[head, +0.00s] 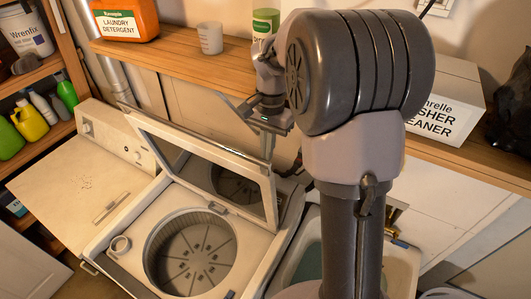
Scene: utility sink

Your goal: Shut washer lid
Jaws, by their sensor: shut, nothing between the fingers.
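The top-loading washer (113,225) stands at lower centre-left in the head view, with its round drum (195,258) exposed. Its lid (192,140), a pale frame around a dark see-through window, is raised and tilted up at the back of the opening. My gripper (268,150) is shut and empty. It points downward close to the upper right corner of the lid, at the far side of it. Whether it touches the lid I cannot tell. My arm hides part of the area to the right.
A sink (400,268) lies right of the washer, partly behind my arm. Shelves with bottles stand at left.

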